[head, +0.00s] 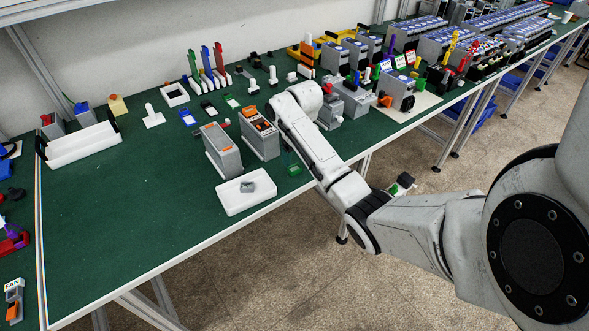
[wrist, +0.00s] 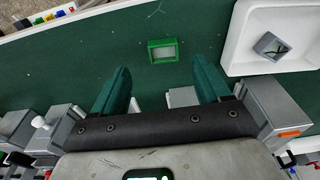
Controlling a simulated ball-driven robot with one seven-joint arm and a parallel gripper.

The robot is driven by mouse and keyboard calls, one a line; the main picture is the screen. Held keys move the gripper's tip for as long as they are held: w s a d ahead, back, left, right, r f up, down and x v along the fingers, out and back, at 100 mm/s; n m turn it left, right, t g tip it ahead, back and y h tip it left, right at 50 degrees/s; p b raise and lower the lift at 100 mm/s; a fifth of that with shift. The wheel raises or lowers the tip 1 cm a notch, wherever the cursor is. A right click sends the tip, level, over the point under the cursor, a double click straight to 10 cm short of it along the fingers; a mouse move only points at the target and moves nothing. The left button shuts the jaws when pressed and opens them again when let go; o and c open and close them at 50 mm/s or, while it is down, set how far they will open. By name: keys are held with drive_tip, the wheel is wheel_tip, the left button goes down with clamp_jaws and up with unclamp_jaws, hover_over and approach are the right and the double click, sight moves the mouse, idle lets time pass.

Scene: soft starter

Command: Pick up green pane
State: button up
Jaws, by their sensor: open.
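The green pane (wrist: 163,51), a small bright-green rectangular frame with a pale grey middle, lies flat on the dark green table top. It also shows in the head view (head: 294,170), near the table's front edge and right of the white tray. My gripper (wrist: 160,76) is open and empty, with its two green fingers apart. In the wrist view the pane lies just beyond the fingertips, roughly centred between them and not touched. In the head view my arm hides much of the gripper.
A white tray (wrist: 237,62) with a small grey part (wrist: 271,46) stands beside the pane. Grey boxes (head: 221,150) with orange tops stand behind the tray. More devices crowd the table right of my arm.

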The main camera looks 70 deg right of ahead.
sight(295, 168)
drive_tip(key=shift+w+f+p, duration=0.25)
drive_tip(key=shift+f+p, duration=0.05)
drive_tip(key=shift+f, duration=1.05)
drive_tip(key=shift+w+f+p, duration=0.2)
drive_tip(key=shift+f+p, duration=0.05)
drive_tip(key=shift+f, duration=1.1)
drive_tip(key=c, duration=1.1)
drive_tip(key=shift+r, duration=0.1)
drive_tip(key=shift+c, duration=0.2)
